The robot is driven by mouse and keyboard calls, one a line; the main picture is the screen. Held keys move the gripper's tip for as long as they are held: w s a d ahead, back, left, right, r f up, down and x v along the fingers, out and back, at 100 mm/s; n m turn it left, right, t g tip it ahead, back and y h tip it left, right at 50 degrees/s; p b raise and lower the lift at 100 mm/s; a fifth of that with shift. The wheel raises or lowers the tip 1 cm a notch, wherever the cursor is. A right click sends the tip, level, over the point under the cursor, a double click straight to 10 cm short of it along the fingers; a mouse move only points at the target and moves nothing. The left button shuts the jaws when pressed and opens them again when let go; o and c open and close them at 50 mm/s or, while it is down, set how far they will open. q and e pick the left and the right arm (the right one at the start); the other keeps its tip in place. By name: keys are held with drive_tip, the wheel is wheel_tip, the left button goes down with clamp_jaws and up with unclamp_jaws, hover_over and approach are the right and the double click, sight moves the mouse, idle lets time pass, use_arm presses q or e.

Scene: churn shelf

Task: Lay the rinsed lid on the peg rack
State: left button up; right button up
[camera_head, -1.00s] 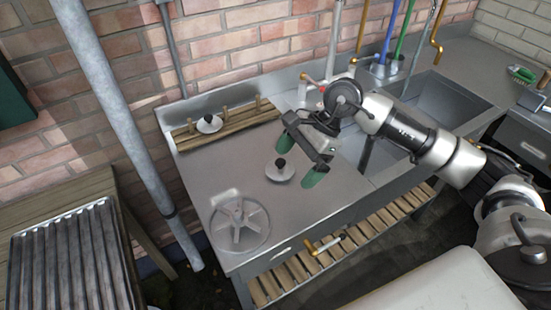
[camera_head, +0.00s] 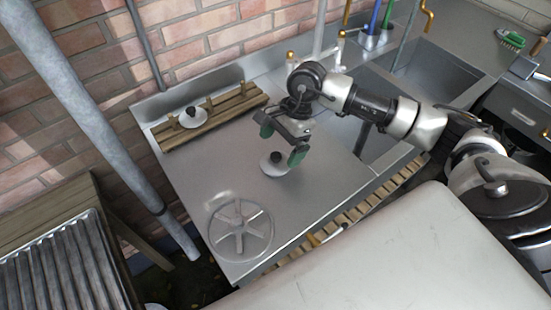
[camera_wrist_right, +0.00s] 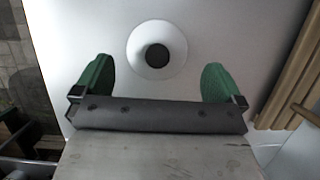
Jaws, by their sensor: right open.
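A white, round lid with a black knob (camera_head: 271,168) lies loose on the steel drainboard. In the right wrist view the lid (camera_wrist_right: 140,42) lies ahead of the fingertips, centred between them and not touched by them. My right gripper (camera_head: 282,144) is open and empty, with green fingers, just above the lid; it partly covers the lid in the head view. The wooden peg rack (camera_head: 232,104) runs along the back of the drainboard. A similar lid (camera_head: 193,117) with a dark knob sits at its left part. The rack (camera_wrist_right: 292,70) also shows at the right in the wrist view.
A grey spoked wheel shape (camera_head: 240,230) is at the drainboard's front left. A sink basin (camera_head: 425,95) lies to the right. A grey pipe (camera_head: 100,130) stands at the left, by a ribbed metal tray (camera_head: 65,265). The drainboard between rack and wheel is clear.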

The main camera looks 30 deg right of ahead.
sight(277, 155)
drive_tip(key=x, duration=0.1)
drive_tip(key=p+x, duration=0.1)
drive_tip(key=x, duration=0.1)
drive_tip(key=shift+s+a+f, duration=0.2)
drive_tip(key=shift+a, duration=0.05)
drive_tip(key=shift+f, duration=0.3)
use_arm(q)
drive_tip(key=shift+w+d+r, duration=0.1)
drive_tip(key=shift+w+r, duration=0.55)
drive_tip(key=shift+r, duration=0.1)
use_arm(e)
drive_tip(key=c, duration=0.9)
drive_tip(key=shift+o, duration=0.2)
drive_tip(key=shift+r, duration=0.1)
